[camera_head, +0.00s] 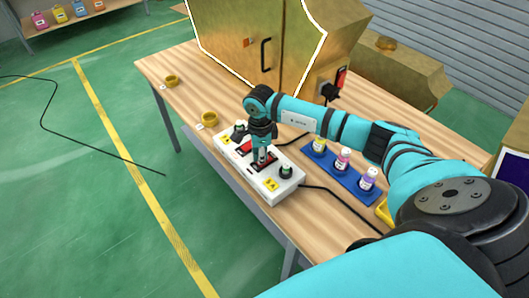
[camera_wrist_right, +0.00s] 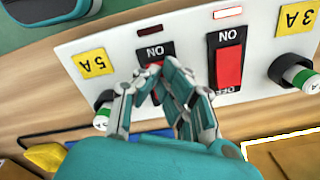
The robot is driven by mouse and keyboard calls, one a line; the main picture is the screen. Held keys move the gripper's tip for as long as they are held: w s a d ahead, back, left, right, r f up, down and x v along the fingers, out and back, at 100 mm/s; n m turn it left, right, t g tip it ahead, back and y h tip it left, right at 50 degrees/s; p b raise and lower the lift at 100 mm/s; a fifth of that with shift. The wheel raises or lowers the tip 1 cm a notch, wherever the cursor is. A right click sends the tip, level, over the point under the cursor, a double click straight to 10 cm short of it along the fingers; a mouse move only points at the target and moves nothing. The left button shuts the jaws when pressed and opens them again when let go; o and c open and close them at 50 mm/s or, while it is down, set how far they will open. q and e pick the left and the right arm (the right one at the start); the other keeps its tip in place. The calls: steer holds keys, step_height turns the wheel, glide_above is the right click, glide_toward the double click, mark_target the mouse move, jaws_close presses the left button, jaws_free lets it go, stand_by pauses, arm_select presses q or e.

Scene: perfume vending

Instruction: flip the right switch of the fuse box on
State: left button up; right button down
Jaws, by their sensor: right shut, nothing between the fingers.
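The white fuse box (camera_head: 289,188) lies on the wooden table. It also shows in the wrist view (camera_wrist_right: 118,50), with a 5A label and a 3A label. My right gripper (camera_head: 262,158) is shut and empty over the right switch (camera_head: 269,162). In the wrist view its fingertips (camera_wrist_right: 157,90) are at the 5A-side switch (camera_wrist_right: 152,53) and hide most of it; contact cannot be told. The lamp (camera_wrist_right: 150,30) by that switch is dark red. The other switch (camera_wrist_right: 229,66) is clear, and its lamp (camera_wrist_right: 228,12) is bright. My left gripper is not in view.
A blue tray (camera_head: 345,190) with several small bottles stands right of the fuse box, under my right arm. A large golden cabinet (camera_head: 235,40) stands behind. Two yellow rings (camera_head: 209,119) lie on the left of the table. A black cable runs from the box.

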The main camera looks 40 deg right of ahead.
steer(key=shift+s+f, duration=0.1)
steer(key=shift+f, duration=0.25)
steer(key=shift+r, duration=0.2)
steer(key=shift+r+p, duration=0.6)
steer(key=shift+r, duration=0.35)
steer(key=shift+r+p, duration=1.45)
steer(key=shift+r, duration=1)
